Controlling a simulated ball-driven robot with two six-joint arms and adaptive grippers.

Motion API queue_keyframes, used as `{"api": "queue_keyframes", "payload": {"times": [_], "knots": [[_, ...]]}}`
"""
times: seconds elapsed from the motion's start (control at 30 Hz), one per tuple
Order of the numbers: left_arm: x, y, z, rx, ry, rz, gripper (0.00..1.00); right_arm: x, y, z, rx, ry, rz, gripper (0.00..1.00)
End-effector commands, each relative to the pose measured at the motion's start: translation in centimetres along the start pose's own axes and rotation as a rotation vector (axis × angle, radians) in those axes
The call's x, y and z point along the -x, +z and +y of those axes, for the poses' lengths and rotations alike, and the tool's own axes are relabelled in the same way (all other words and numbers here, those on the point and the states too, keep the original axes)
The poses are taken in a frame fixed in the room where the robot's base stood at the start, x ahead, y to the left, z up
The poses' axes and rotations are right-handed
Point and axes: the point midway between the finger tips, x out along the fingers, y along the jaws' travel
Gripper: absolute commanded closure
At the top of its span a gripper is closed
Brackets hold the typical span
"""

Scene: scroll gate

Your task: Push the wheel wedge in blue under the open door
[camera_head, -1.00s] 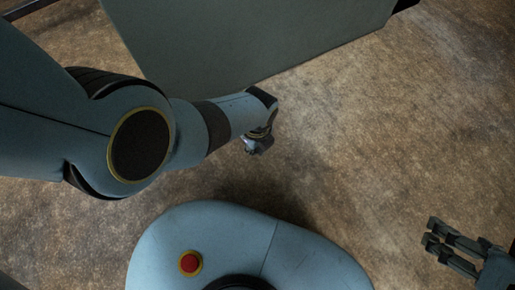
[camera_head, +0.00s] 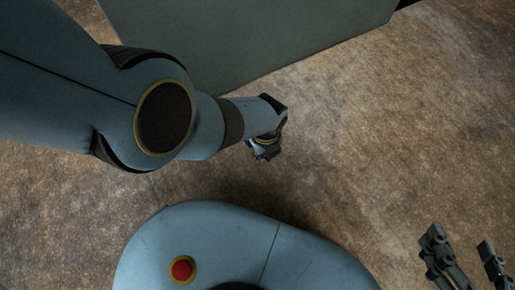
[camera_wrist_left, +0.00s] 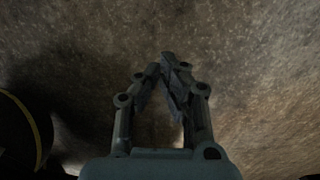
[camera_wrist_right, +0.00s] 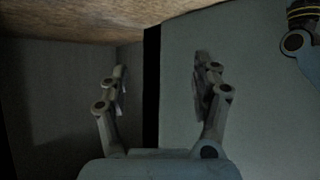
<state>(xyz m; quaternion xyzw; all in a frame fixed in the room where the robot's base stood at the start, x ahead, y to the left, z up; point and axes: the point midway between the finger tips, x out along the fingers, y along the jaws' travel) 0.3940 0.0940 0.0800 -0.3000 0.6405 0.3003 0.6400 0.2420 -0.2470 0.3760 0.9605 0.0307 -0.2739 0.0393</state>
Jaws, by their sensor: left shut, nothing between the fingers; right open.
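The large flat grey-green panel (camera_head: 270,40) at the top of the head view appears to be the door; its lower edge runs slantwise above the floor. No blue wheel wedge can be made out in any view. My left gripper (camera_head: 265,152) points down over the floor, just in front of the panel's edge. In the left wrist view (camera_wrist_left: 166,62) its fingertips meet, with nothing between them. My right gripper (camera_head: 465,245) is open and empty at the lower right. In the right wrist view (camera_wrist_right: 161,75) its fingers are spread before grey upright surfaces (camera_wrist_right: 255,100).
The mottled brown floor (camera_head: 350,150) is clear in the middle and to the right. A dark upright gap (camera_wrist_right: 151,90) separates the grey surfaces in the right wrist view. My left arm covers much of the head view's left side.

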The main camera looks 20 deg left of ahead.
Motion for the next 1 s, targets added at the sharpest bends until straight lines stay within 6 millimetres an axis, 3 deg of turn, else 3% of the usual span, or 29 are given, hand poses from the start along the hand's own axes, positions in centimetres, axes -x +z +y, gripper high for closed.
{"api": "queue_keyframes", "payload": {"times": [0.03,0.47,0.77,1.0], "knots": [[-0.3,0.0,0.0,0.000,0.001,0.001,1.00,-0.6,-1.5,0.1,0.004,0.001,0.051,0.35],[-2.2,0.0,0.0,0.001,0.001,0.001,1.00,-1.8,-10.9,0.1,0.038,0.000,0.428,0.35],[-3.4,0.0,0.0,0.001,0.001,0.001,1.00,-0.9,-17.6,0.0,0.063,-0.002,0.689,0.35],[-4.3,-0.1,0.0,0.001,0.001,0.001,1.00,0.9,-22.5,-0.2,0.086,-0.005,0.907,0.35]]}}
